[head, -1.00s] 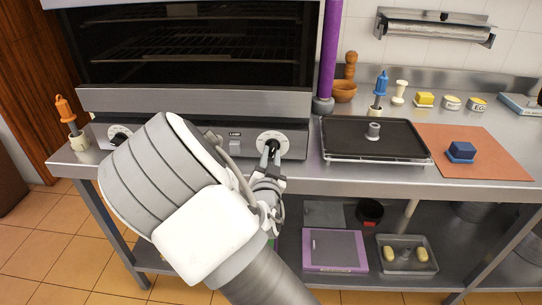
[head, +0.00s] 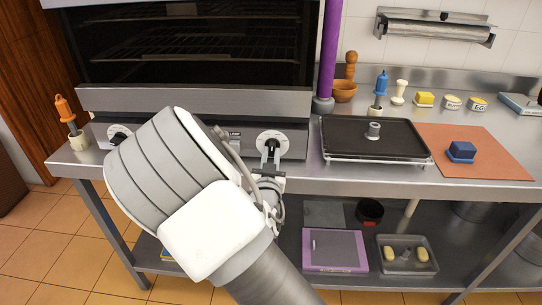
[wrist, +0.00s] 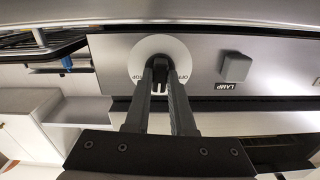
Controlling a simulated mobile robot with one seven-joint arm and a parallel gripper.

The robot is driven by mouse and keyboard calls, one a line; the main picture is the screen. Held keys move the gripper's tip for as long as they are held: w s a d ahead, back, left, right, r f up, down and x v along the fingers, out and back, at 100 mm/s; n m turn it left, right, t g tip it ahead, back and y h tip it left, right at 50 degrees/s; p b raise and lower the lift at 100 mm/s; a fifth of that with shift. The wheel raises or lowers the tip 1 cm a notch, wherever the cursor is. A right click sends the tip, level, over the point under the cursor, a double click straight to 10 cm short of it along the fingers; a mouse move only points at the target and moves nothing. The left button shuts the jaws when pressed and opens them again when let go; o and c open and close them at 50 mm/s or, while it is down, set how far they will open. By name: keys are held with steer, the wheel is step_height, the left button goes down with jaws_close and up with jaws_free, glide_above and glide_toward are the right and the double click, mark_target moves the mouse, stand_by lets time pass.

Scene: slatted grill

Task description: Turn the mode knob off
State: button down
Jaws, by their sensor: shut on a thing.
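The knob that my gripper is at is a small black knob (wrist: 158,86) on a white round dial (head: 272,137), on the grey control panel under the oven. The dial also shows in the wrist view (wrist: 165,52), with "OFF" printed to the right of the knob and what looks like "TOP" to the left. My gripper (head: 271,151) is shut on this knob, one finger on each side, as the wrist view (wrist: 159,83) shows. The fingers hide part of the knob, so its exact pointer direction is unclear.
A second knob (head: 118,134) sits at the panel's left end. A square lamp switch (wrist: 235,67) is beside the held knob. A purple upright post (head: 328,60) and a black griddle tray (head: 372,137) stand to the right. My arm covers the panel's middle.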

steer(key=n, duration=0.3)
steer(key=shift+n, duration=0.4)
steer(key=n+p, duration=0.1)
steer(key=n, duration=0.2)
steer(key=shift+n, duration=0.3)
steer(key=n+p, duration=0.1)
steer(key=n, duration=0.3)
steer(key=shift+d, duration=0.1)
steer(key=shift+n+p, duration=0.35)
steer(key=shift+n, duration=1.35)
steer(key=c, duration=0.8)
jaws_free()
steer(key=shift+o, duration=0.2)
